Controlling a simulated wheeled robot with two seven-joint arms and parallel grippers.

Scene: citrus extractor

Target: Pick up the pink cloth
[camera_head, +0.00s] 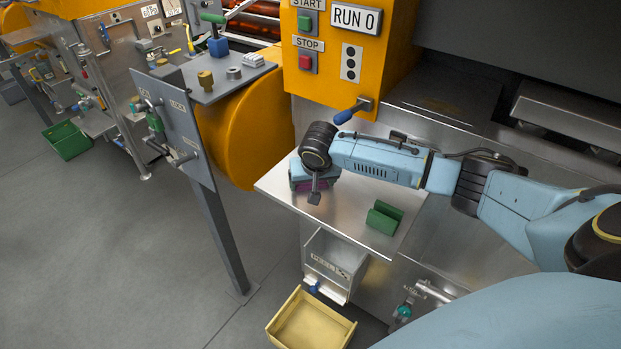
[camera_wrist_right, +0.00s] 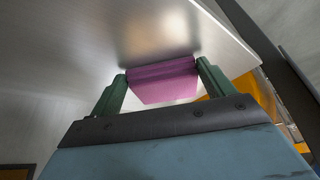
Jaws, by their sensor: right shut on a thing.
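The pink cloth (camera_wrist_right: 163,82) sits between the two green fingers of my right gripper (camera_wrist_right: 162,84) in the right wrist view. The fingers press on its left and right ends, and it looks like a folded block. It is close to the metal shelf; I cannot tell whether it touches it. In the head view my right gripper is over the left part of the shelf, and only a small purple-pink patch of the cloth (camera_head: 309,185) shows under the wrist. My left gripper is not in view.
The metal shelf (camera_head: 272,184) also holds a green holder (camera_head: 383,218) to the right. A grey peel bin (camera_head: 333,262) and a yellow tray (camera_head: 309,322) are below. The orange control box (camera_head: 340,60) with a blue-handled lever (camera_head: 352,112) is behind. A grey panel on a post (camera_head: 178,128) stands left.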

